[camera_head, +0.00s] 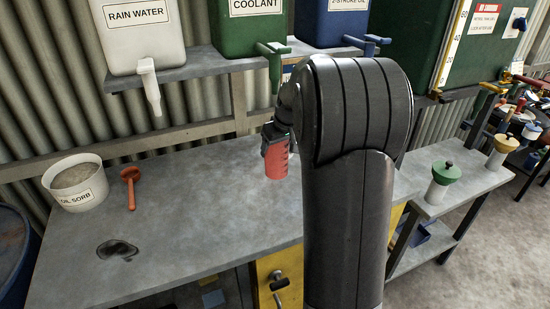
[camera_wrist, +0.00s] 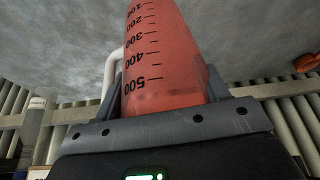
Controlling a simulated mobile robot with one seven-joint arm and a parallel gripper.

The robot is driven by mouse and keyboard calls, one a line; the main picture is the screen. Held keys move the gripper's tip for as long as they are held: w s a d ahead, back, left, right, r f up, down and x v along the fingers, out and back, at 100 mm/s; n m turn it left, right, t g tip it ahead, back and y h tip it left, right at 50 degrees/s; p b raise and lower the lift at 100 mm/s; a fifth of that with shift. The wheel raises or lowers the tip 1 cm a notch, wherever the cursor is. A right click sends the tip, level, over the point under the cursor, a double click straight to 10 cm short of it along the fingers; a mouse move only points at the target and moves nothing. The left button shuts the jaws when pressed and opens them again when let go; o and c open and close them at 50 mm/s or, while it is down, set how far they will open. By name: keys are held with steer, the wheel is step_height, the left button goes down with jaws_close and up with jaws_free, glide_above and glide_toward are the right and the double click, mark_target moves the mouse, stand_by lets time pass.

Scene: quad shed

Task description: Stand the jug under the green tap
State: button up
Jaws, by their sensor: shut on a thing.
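The jug (camera_head: 277,158) is red with black scale marks and looks upright at the bench, below the green tap in the picture. I cannot tell if its base touches the bench. My gripper (camera_head: 272,133) is shut on its upper part. The wrist view shows the jug (camera_wrist: 168,45) between my fingers (camera_wrist: 168,98), with a white handle (camera_wrist: 111,72) beside it. The green tap (camera_head: 274,62) hangs from the green COOLANT container (camera_head: 246,32). My arm hides the area to the right of the jug.
A white RAIN WATER container (camera_head: 141,40) and a blue container (camera_head: 325,28) flank the green one on the shelf. An OIL SORB tub (camera_head: 80,197), an orange tool (camera_head: 130,185) and a dark spill (camera_head: 117,250) are left on the bench (camera_head: 200,220). Funnels (camera_head: 445,173) stand right.

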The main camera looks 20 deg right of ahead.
steer(key=shift+w+a+f, duration=0.2)
steer(key=shift+f, duration=1.95)
steer(key=shift+f, duration=0.1)
steer(key=o, duration=1)
